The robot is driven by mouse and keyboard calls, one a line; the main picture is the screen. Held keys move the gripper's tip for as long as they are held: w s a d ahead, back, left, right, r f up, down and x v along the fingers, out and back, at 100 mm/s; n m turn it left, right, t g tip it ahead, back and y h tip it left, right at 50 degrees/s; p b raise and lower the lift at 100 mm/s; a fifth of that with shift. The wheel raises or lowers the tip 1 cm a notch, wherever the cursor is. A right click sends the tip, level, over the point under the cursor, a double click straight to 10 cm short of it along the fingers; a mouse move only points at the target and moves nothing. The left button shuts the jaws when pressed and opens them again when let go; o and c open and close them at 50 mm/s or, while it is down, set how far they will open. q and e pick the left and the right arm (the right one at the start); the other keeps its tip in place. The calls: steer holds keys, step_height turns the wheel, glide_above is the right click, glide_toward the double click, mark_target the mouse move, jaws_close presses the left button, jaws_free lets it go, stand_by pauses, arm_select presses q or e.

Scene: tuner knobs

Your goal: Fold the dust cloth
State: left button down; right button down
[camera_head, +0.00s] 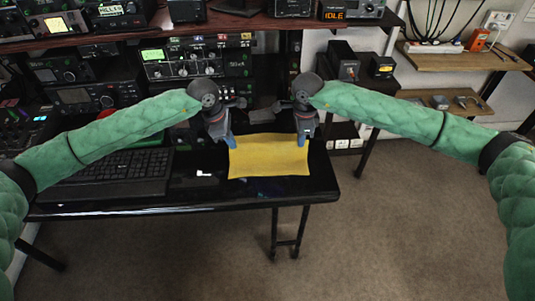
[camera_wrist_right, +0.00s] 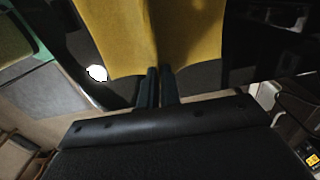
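The yellow dust cloth (camera_head: 268,160) lies on the black glossy table, near its front right part, spread as a rough rectangle. My left gripper (camera_head: 230,143) points down at the cloth's back left corner; whether its fingers are parted is too small to tell. My right gripper (camera_head: 302,140) is at the back right corner. In the right wrist view its fingers (camera_wrist_right: 160,72) are close together at the edge of the cloth (camera_wrist_right: 190,35), and a crease runs from them, so they look shut on it. The fingertips partly hide both back corners.
A black keyboard (camera_head: 112,178) lies left of the cloth on the table (camera_head: 200,205). Radio units (camera_head: 190,62) stand behind, under a dark wooden shelf (camera_head: 130,28). The table's front and right edges are close to the cloth. Open carpet (camera_head: 390,230) lies to the right.

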arm_select(q)
steer(key=shift+r, duration=0.1)
arm_select(e)
steer(key=shift+r, duration=0.1)
